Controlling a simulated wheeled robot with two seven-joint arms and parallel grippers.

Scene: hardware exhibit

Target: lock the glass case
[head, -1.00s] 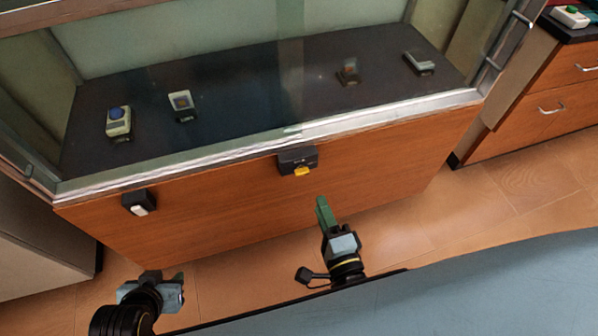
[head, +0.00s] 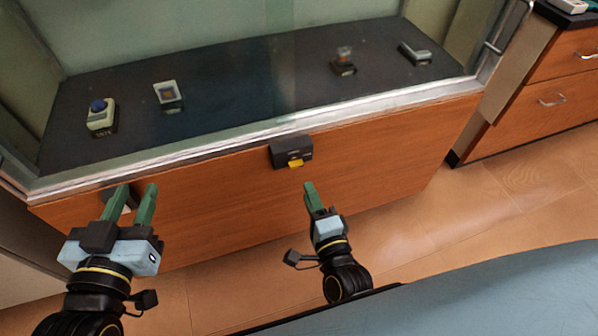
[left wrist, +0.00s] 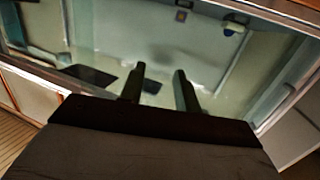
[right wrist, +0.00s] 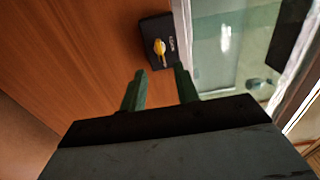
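The glass case (head: 375,105) has a metal-edged glass front above a wood panel. A dark lock box (head: 278,155) sits on the panel's top middle, with a yellow key (head: 296,163) in it. The lock box (right wrist: 150,28) and key (right wrist: 159,47) also show in the right wrist view, just ahead of the fingers. My right gripper (head: 311,186) is open and empty, below and slightly right of the key, apart from it. My left gripper (head: 137,187) is open, in front of the panel's left part.
Several small exhibits stand inside the case, among them a device with a blue button (head: 100,115). A drawer cabinet (head: 540,110) stands at the right. A blue-grey surface (head: 480,285) fills the lower right. Floor is clear right of my right gripper.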

